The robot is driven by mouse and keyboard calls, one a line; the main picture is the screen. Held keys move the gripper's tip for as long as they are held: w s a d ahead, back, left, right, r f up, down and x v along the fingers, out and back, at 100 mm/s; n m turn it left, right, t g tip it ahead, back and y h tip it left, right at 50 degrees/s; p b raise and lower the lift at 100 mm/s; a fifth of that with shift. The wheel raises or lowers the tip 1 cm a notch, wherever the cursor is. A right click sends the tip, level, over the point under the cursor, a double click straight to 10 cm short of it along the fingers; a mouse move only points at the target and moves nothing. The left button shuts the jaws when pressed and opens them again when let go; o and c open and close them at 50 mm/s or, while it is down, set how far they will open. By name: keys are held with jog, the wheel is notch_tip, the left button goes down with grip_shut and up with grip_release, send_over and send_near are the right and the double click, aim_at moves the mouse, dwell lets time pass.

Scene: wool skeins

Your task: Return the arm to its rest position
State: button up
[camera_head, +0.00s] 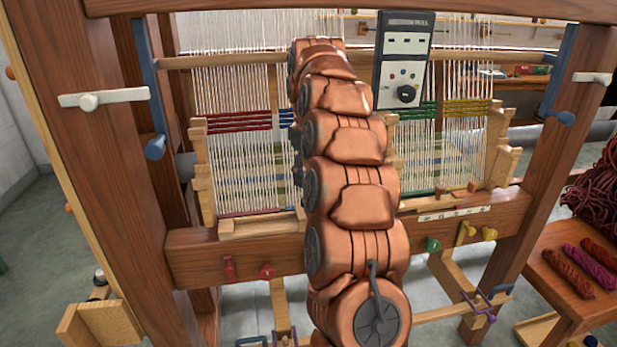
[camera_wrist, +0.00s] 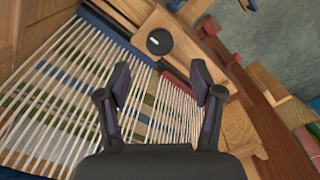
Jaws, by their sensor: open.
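My copper-coloured arm stretches up the middle of the head view, in front of a wooden loom (camera_head: 350,240). Its far end hides my gripper in that view. In the wrist view my gripper (camera_wrist: 160,95) is open, with two dark fingers spread apart and nothing between them. It hangs over the loom's white warp threads (camera_wrist: 60,95), which also show in the head view (camera_head: 235,165). The gap between the fingertips and the threads cannot be judged. A black round knob (camera_wrist: 159,41) shows beyond the fingers.
A grey control box (camera_head: 403,60) stands beside the arm's upper part. Loom posts (camera_head: 120,130) rise on both sides. A small wooden table (camera_head: 560,285) at right holds wool skeins (camera_head: 567,272), with a dark red wool heap (camera_head: 598,195) behind.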

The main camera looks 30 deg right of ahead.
dwell(0.5)
jog(key=s+a+r+p, duration=0.3)
jog(key=s+a, duration=1)
jog(key=a, duration=0.3)
jog(key=s+a+f+m+g+p, duration=0.1)
jog(key=s+a+f+m+p, duration=0.1)
jog(key=s, duration=1)
jog(key=s+a+f+m+p, duration=0.2)
jog(key=s+a+f, duration=0.2)
jog(key=s, duration=0.8)
jog(key=shift+s+a+f+g, duration=0.3)
jog(key=shift+s+a+g, duration=0.1)
jog(key=shift+a, duration=0.6)
